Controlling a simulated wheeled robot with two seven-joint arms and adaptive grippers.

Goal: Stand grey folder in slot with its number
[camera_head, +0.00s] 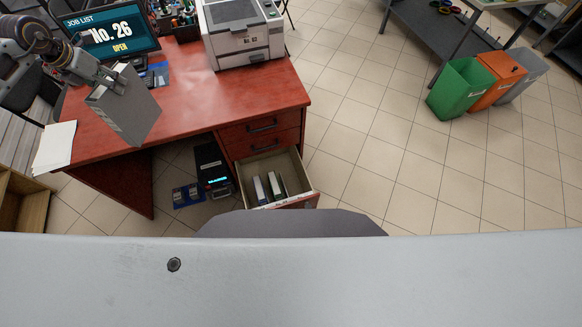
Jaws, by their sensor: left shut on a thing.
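The grey folder (128,108) is held by my left gripper (114,82) above the left part of the red desk. The gripper is shut on the folder's upper edge, and the folder hangs tilted. A number on the folder cannot be read. The monitor (110,30) on the desk reads "JOB LIST No. 26 OPEN". An open drawer (299,178) at the desk's right side holds a few upright folders (268,187), one dark and one pale. Slot numbers are not readable. My right gripper is not in view.
The red desk (215,100) carries a printer (240,35), pens at the back and white paper (55,147) at the left edge. A black device (212,168) stands under the desk. Green (460,90), orange and grey bins stand far right. The tiled floor between is clear.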

